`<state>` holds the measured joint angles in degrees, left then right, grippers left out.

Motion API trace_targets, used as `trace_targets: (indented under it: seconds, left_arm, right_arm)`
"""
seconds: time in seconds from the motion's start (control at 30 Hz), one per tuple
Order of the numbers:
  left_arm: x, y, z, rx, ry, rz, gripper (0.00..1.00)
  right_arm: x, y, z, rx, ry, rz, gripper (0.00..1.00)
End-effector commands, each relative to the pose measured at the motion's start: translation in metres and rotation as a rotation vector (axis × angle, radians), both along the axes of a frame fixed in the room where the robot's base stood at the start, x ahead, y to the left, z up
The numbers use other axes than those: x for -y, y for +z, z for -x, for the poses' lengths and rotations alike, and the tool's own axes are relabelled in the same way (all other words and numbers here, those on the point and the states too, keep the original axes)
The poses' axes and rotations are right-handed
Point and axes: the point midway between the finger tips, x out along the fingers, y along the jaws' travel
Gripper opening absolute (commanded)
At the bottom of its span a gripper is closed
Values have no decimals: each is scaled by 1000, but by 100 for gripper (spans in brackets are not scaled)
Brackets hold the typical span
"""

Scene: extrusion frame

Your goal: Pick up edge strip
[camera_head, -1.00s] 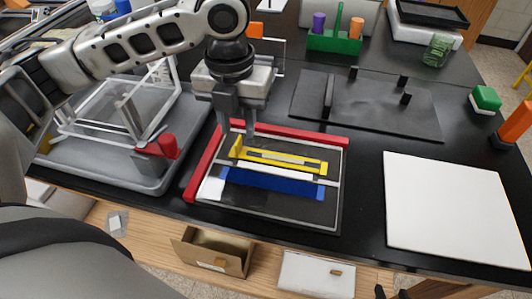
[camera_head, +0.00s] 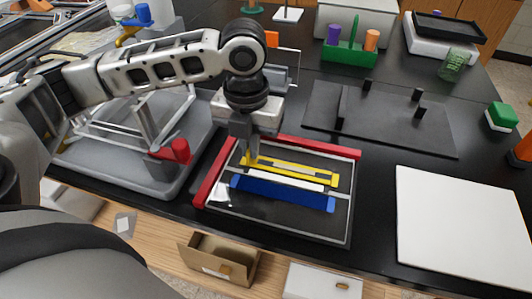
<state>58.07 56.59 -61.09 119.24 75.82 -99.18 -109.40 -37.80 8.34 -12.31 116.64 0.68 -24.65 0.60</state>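A shallow dark tray (camera_head: 347,222) lies on the black table and holds coloured strips. Red strips (camera_head: 318,147) run along its back and left sides. A yellow strip (camera_head: 312,171) with a raised left end, a white strip (camera_head: 300,182) and a blue strip (camera_head: 290,194) lie side by side inside. I cannot tell which one is the edge strip. My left gripper (camera_head: 249,157) points down at the raised left end of the yellow strip and partly hides it. Its fingers overlap there, so their grip is unclear. My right gripper is not in view.
A grey bin (camera_head: 130,177) with a clear frame and a red part stands left of the tray. A dark fixture plate (camera_head: 385,128) with pegs lies behind right. A white board (camera_head: 460,215) is at the right. A green holder (camera_head: 349,54) stands at the back.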

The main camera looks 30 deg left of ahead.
Motion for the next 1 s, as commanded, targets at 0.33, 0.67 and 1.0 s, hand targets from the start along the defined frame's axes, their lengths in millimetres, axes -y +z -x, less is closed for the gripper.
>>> trace_targets:
  seconds: [0.33,0.67,1.0]
  left_arm:
    - [0,30,-1,6,0,2,0]
    - [27,95,43,8,-6,1,0]
    - [61,122,100,4,-6,0,0]
  right_arm:
    - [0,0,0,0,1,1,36]
    - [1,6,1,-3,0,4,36]
    - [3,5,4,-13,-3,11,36]
